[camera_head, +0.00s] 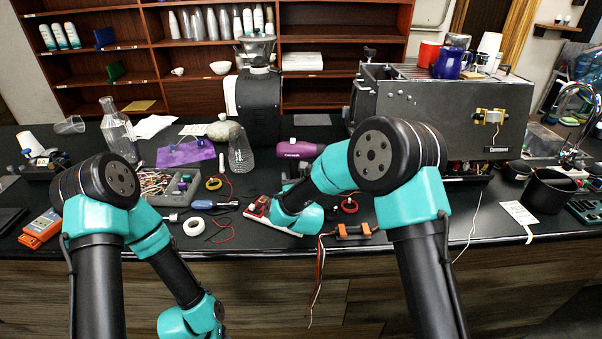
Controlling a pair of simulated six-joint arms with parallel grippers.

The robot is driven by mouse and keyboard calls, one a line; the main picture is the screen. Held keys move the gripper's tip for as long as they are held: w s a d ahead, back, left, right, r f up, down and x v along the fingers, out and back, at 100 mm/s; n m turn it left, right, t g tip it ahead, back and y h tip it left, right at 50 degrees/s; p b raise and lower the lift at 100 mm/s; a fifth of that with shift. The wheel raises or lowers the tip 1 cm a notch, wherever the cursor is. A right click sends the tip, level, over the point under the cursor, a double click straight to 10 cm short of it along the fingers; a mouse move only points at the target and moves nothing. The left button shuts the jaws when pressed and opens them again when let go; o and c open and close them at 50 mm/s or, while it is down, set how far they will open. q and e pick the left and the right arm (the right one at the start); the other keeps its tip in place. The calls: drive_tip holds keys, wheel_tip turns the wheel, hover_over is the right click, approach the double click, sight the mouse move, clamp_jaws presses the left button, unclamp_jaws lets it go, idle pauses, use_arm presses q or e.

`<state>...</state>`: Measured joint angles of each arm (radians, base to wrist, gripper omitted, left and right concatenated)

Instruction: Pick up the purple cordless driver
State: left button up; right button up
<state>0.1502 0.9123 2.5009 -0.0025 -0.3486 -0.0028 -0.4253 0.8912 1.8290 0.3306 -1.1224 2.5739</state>
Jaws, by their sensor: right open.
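The purple cordless driver (300,149) lies on the dark counter in the middle of the head view, left of the grey machine. Its purple body shows; its lower part is hidden behind my right arm. My right gripper (291,186) is open and empty, near the counter just in front of the driver. My own wrist and forearm partly cover it, so its fingers show poorly. My left arm bends down in front of the counter at the left, and its gripper is out of the picture.
A grey espresso machine (440,112) stands right of the driver, and a black grinder (259,105) behind it. A glass flask (240,152) is close on the left. A parts tray (181,187), a white tape roll (194,226) and an orange-ended part (353,232) lie nearby.

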drive_tip(key=shift+w+a, duration=0.1)
drive_tip(key=shift+w, duration=0.55)
drive_tip(key=shift+c, duration=0.4)
clamp_jaws()
drive_tip(key=shift+r, duration=0.15)
